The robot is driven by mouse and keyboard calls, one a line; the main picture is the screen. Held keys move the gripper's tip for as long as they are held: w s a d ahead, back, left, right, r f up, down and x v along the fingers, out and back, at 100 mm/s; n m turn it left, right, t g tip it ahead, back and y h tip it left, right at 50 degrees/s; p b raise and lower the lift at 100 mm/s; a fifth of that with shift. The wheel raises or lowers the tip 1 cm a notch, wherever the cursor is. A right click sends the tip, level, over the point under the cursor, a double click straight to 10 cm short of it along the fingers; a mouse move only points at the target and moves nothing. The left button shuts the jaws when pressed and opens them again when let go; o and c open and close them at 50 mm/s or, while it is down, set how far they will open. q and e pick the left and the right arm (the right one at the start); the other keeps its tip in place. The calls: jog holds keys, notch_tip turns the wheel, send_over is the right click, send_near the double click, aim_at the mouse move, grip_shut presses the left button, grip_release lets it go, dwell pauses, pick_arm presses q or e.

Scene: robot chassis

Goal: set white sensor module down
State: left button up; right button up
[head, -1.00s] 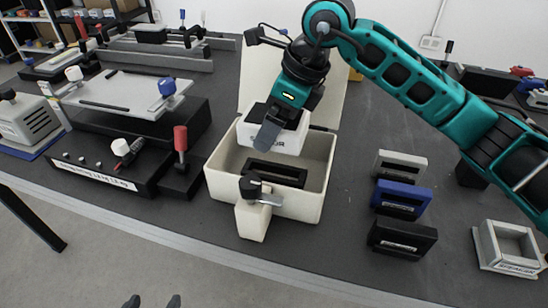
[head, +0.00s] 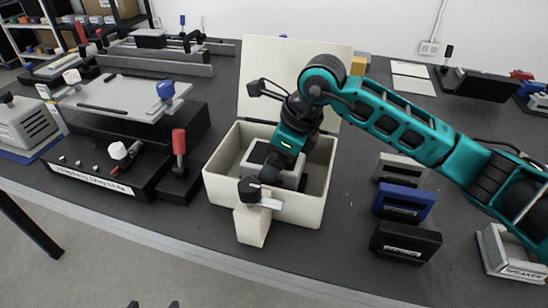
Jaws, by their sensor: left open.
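The white sensor module (head: 251,167) is low inside the open cream box (head: 213,187), near the box's middle. My left gripper (head: 273,170) is open and reaches down into the box at the module's right side. The gripper covers part of the module, so I cannot tell whether the fingers still touch it. The black frame on the box floor is mostly hidden under the module and gripper. My right gripper is not in view.
The box has a raised lid (head: 262,62) behind it and a latch with a black knob (head: 249,190) at its front. A black fixture (head: 110,165) stands to the left. Grey, blue (head: 403,201) and black spacer blocks stand to the right.

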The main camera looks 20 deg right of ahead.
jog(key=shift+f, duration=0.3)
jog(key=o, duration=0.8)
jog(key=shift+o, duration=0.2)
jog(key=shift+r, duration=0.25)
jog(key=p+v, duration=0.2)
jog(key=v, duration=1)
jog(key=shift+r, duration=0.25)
